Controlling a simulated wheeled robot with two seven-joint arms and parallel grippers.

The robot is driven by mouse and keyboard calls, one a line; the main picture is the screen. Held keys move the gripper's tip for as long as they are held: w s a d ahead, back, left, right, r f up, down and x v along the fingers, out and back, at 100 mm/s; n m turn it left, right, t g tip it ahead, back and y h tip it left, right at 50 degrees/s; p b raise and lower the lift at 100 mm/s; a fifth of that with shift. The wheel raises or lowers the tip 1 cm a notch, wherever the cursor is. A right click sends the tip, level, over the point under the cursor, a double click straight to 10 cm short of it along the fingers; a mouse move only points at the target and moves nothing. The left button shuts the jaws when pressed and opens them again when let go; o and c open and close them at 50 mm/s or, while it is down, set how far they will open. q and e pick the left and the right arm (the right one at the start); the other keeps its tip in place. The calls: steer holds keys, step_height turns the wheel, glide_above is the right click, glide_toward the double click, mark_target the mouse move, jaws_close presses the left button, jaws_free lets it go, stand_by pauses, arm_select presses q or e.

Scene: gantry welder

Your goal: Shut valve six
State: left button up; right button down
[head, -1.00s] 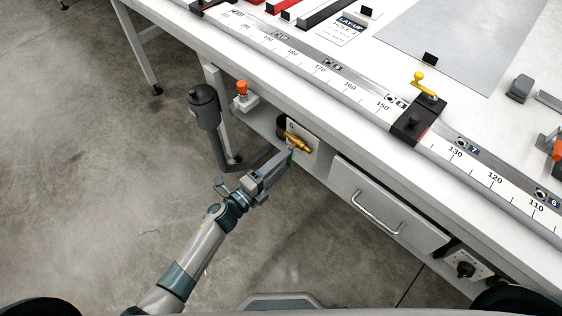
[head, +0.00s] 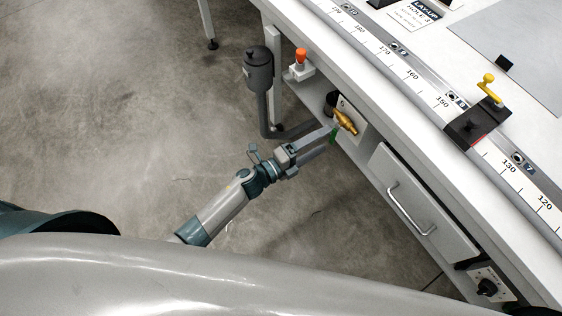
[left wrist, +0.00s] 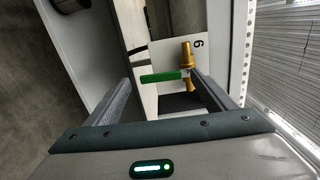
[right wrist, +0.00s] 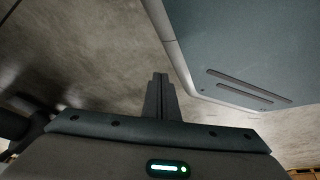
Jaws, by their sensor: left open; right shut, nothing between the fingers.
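Valve six is a brass valve (head: 345,121) on a white plate marked 6 (left wrist: 172,54), under the bench's front edge. Its green lever (left wrist: 162,76) lies crosswise to the brass body (left wrist: 187,58) in the left wrist view. My left gripper (head: 331,133) is open in front of the valve. In the left wrist view its fingers (left wrist: 162,80) stand either side of the green lever, the right fingertip close to the brass body; I cannot tell whether they touch. My right gripper (right wrist: 160,77) is shut and empty, over the floor, away from the valve.
A grey canister on a bent pipe (head: 258,72) and an orange-topped knob (head: 300,58) are left of the valve. A drawer with a bar handle (head: 415,205) and a black dial (head: 487,287) are right of it. The floor at left is clear.

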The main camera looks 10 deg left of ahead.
arm_select(q)
steer(key=b+v, duration=0.2)
steer(key=v, duration=1.3)
steer(key=shift+b, duration=0.35)
arm_select(e)
steer(key=w+a+r+t+y, duration=0.1)
steer(key=w+a+r, duration=0.3)
steer(key=w, duration=0.5)
steer(key=shift+w+a+r+t, duration=0.15)
steer(key=shift+w+a+t, duration=0.2)
steer(key=shift+t, duration=0.55)
arm_select(q)
steer(key=shift+s+a, duration=0.1)
steer(key=shift+s, duration=0.05)
arm_select(e)
steer(key=shift+s, duration=0.15)
